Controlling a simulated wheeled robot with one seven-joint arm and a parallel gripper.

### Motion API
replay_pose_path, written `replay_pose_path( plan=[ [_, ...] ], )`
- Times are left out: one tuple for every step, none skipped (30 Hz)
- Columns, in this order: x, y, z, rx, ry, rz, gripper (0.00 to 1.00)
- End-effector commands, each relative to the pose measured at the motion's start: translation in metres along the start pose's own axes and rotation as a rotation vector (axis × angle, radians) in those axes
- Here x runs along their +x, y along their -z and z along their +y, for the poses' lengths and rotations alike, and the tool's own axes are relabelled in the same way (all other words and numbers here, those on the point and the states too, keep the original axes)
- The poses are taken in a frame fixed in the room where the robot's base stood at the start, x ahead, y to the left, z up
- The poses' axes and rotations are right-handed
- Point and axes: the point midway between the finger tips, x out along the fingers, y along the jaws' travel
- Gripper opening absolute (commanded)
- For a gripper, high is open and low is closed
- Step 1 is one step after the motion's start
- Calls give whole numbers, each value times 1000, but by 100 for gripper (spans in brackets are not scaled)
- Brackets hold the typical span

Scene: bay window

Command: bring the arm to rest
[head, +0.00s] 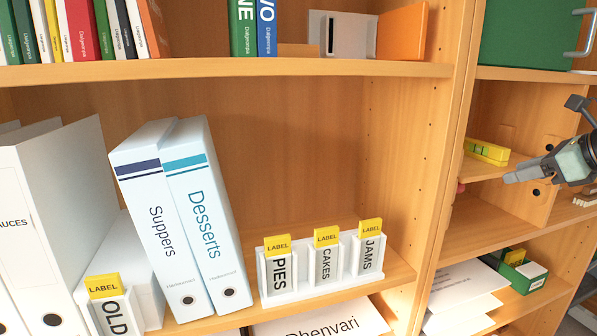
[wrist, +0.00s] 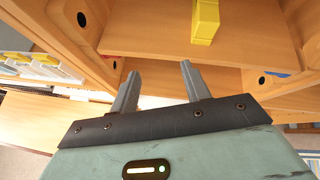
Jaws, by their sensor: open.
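My gripper (head: 527,172) is at the right of the head view, in front of the right-hand bookcase. In the wrist view its two grey fingers (wrist: 158,82) stand apart with nothing between them. A yellow block-like object (head: 487,151) lies on a small shelf just behind and to the left of the fingertips. It also shows in the wrist view (wrist: 205,22), beyond the fingers and apart from them.
A wooden bookcase (head: 250,69) holds the Suppers binder (head: 160,215), the Desserts binder (head: 207,215) and labelled holders for PIES (head: 281,275), CAKES (head: 326,264) and JAMS (head: 369,255). A green box (head: 522,272) sits low at right. An upright divider (head: 455,150) stands left of my gripper.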

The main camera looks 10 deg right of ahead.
Motion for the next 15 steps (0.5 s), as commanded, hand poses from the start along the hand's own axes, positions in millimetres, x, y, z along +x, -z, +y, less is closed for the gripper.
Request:
replay_pose_path(
  plan=[
    [18, 10, 29, -139, -80, 69, 47],
    [26, 18, 47, -240, -132, 114, 47],
    [36, 29, 70, -392, -205, 170, 47],
    [42, 38, 87, -510, -260, 206, 47],
    [48, 47, 103, -631, -316, 239, 47],
    [52, 58, 122, -800, -393, 273, 47],
    [55, 66, 136, -927, -449, 293, 47],
    [58, 74, 147, -1053, -503, 308, 47],
    [60, 82, 161, -1217, -573, 318, 47],
    [61, 88, 170, -1332, -621, 321, 47],
    [62, 93, 178, -1440, -665, 320, 47],
    [63, 99, 187, -1577, -719, 313, 47],
    [64, 102, 193, -1673, -755, 305, 47],
    [64, 105, 198, -1765, -790, 295, 47],
    [65, 108, 206, -1883, -835, 277, 47]
  ],
)
